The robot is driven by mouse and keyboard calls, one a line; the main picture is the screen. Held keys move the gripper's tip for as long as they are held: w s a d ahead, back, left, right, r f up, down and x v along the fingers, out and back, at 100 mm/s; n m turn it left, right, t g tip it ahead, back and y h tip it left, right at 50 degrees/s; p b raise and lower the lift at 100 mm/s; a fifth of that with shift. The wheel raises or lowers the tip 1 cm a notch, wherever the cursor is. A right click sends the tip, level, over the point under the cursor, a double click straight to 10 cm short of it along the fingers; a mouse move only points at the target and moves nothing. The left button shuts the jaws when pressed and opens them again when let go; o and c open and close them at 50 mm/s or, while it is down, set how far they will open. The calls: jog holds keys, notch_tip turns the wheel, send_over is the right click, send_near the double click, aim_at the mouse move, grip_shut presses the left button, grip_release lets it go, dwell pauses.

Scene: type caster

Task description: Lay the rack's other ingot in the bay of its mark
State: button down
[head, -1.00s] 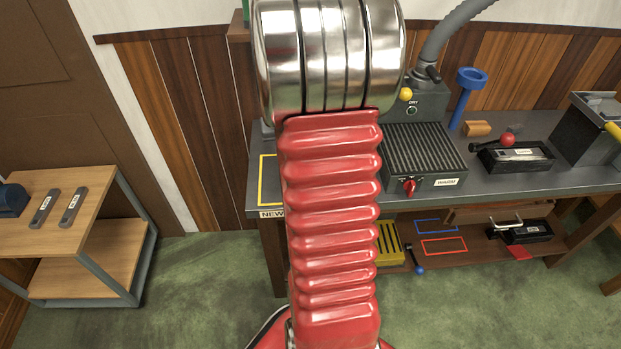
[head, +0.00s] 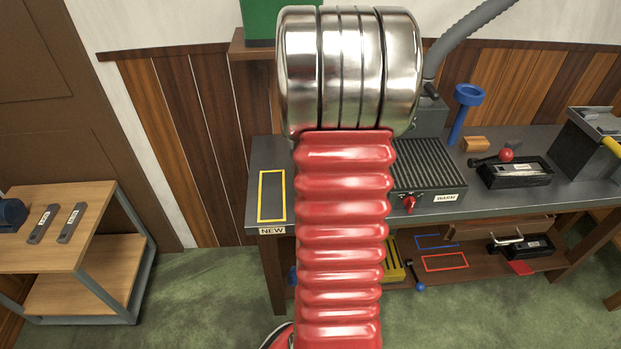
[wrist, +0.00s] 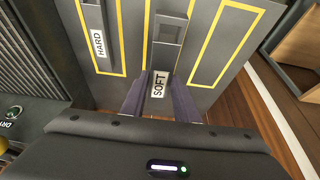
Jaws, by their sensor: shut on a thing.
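In the wrist view my gripper (wrist: 158,98) is shut on a grey ingot with a SOFT label (wrist: 158,84). This ingot is over the middle yellow-outlined bay (wrist: 147,48); whether it touches the bench is unclear. A second grey ingot labelled HARD (wrist: 98,38) lies in the yellow-outlined bay left of it. The bay to the right (wrist: 233,38) looks empty. In the head view the empty bay marked NEW (head: 271,197) shows at the bench's left end. My arm hides my gripper and the other bays there.
A grated unit marked WARM (head: 428,172) stands on the bench right of my arm. A black tray (head: 513,180) holds a labelled bar further right. A wooden cart (head: 85,252) at the left carries two grey labelled bars (head: 43,223). Green floor lies between cart and bench.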

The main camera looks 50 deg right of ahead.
jog(key=shift+f, duration=2.55)
jog(key=shift+f, duration=0.1)
jog(key=shift+f, duration=1.75)
jog(key=c, duration=1.4)
grip_release()
jog(key=shift+f, duration=0.1)
